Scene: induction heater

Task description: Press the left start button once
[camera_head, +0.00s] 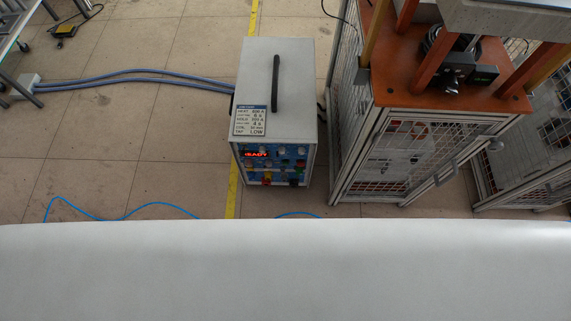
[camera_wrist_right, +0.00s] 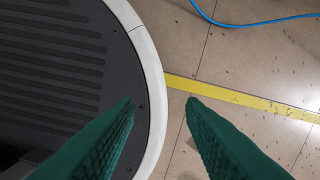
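The induction heater (camera_head: 278,95) is a grey box with a black top handle, standing on the floor in the middle of the head view. My right gripper (camera_wrist_right: 160,100) has two green fingers, apart and empty, above the floor beside my round base. Neither gripper shows in the head view.
A label plate (camera_head: 250,120) is on the heater's top. Blue-grey hoses (camera_head: 140,77) run left from it. A caged frame with an orange top (camera_head: 400,85) stands close on its right. A blue cable (camera_head: 125,216) lies on the floor. Tiled floor in front and left is mostly free.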

